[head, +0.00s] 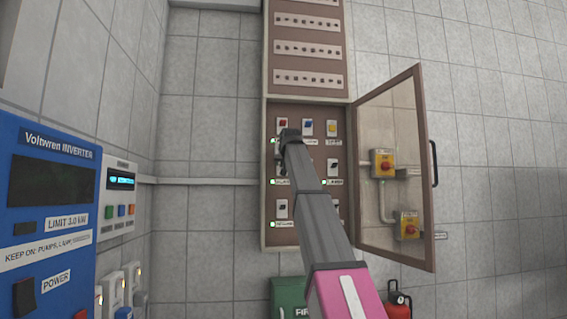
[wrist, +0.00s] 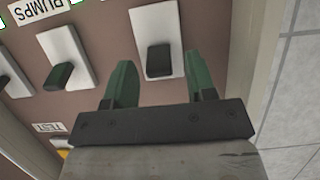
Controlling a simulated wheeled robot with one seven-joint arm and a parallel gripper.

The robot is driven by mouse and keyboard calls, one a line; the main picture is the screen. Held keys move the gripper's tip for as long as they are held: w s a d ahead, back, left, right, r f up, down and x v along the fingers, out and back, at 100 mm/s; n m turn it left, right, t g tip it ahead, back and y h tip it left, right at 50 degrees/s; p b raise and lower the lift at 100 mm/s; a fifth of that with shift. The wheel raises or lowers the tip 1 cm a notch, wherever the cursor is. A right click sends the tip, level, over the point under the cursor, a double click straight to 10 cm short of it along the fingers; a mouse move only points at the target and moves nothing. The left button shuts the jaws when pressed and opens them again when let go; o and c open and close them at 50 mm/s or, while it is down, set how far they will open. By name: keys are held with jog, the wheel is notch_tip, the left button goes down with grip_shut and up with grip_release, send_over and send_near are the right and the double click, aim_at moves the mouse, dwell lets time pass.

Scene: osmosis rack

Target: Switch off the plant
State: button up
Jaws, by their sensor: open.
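The brown switch cabinet (head: 308,225) stands open on the far wall, with rows of small switches and several lit green lamps. My gripper (head: 289,136) is at its upper left part and hides some switches and labels. In the wrist view my gripper (wrist: 162,84) is open, its two green fingers spread near a black switch (wrist: 158,60) on a white plate. The switch shows between the fingertips; I cannot tell whether they touch it. Another black switch (wrist: 60,75) is to its left. A label reading PUMPS (wrist: 42,10) and one reading TEST (wrist: 47,128) appear upside down.
The cabinet's glazed door (head: 393,120) is swung open to the right. Yellow boxes with red knobs (head: 383,163) show through it. A blue inverter (head: 45,215) with a POWER switch (head: 24,296) is at the left. A red extinguisher (head: 398,303) stands below the door.

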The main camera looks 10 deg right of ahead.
jog(key=c, duration=0.9)
jog(key=shift+s+f, duration=0.1)
jog(key=shift+s+f+t, duration=0.1)
jog(key=shift+f+t, duration=0.5)
jog(key=shift+t, duration=1.05)
jog(key=shift+w+f+t, duration=0.1)
jog(key=shift+f+t, duration=0.5)
jog(key=shift+t, duration=1)
jog(key=shift+s+f+t, duration=0.1)
jog(key=shift+f+t, duration=0.5)
jog(key=shift+t, duration=1.05)
jog(key=o, duration=0.9)
